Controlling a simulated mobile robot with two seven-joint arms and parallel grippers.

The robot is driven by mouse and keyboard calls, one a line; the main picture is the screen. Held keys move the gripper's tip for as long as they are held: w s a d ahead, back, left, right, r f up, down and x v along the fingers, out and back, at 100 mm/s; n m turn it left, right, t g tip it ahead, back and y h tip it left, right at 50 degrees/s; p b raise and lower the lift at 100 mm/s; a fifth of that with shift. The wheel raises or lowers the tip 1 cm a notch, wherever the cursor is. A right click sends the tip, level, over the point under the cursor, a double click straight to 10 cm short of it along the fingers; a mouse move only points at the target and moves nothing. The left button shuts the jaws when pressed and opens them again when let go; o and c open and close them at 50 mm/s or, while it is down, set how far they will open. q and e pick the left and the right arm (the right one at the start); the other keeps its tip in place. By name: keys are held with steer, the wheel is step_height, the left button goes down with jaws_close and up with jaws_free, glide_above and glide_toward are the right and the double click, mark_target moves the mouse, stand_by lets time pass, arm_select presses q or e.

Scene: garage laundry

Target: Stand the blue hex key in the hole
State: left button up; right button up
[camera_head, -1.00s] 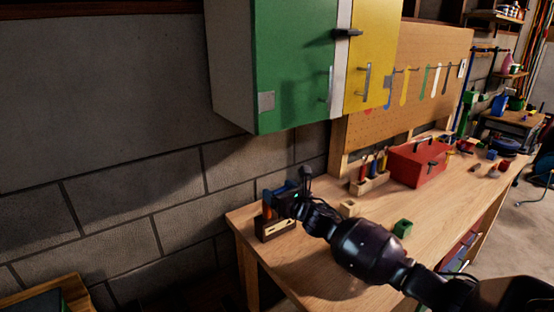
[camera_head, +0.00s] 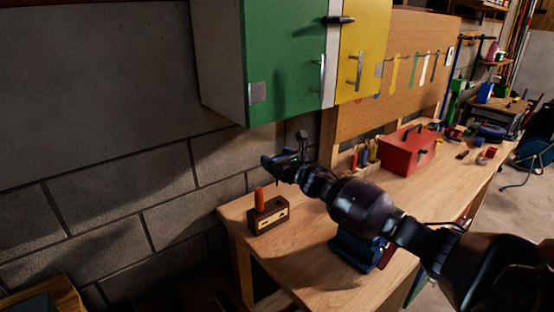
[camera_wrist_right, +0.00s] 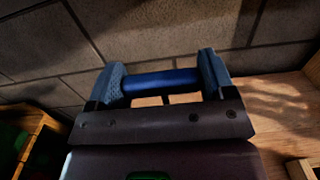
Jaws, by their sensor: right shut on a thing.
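My right gripper (camera_head: 274,160) is shut on the blue hex key. It is raised above the left end of the bench, up and right of the dark block. In the right wrist view the key shows as a blue bar (camera_wrist_right: 162,82) lying across between the two fingertips; its lower part is hidden. The dark wooden block (camera_head: 270,219) with a pale front label stands on the bench. An orange handle (camera_head: 259,199) stands upright in it. Its hole cannot be made out. My left gripper is not in view.
A red toolbox (camera_head: 405,152) and upright screwdrivers (camera_head: 373,152) stand farther back on the bench (camera_head: 310,245). A dark blue vise-like thing (camera_head: 352,252) is partly hidden under my right arm. A green and yellow cabinet (camera_head: 285,55) hangs above.

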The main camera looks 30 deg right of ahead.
mark_target(277, 185)
steer(key=shift+f+b, duration=0.35)
steer(key=shift+f, duration=0.2)
steer(key=shift+f+b, duration=0.5)
steer(key=shift+f, duration=0.15)
steer(key=shift+f+b, duration=0.85)
steer(key=shift+f, duration=0.15)
steer(key=shift+f+b, duration=0.8)
steer(key=shift+f, duration=0.2)
steer(key=shift+f+b, duration=0.75)
steer(key=shift+f, duration=0.25)
steer(key=shift+f+b, duration=0.6)
steer(key=shift+f, duration=0.2)
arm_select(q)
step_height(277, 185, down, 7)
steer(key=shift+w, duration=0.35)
arm_select(e)
steer(key=shift+f, duration=0.1)
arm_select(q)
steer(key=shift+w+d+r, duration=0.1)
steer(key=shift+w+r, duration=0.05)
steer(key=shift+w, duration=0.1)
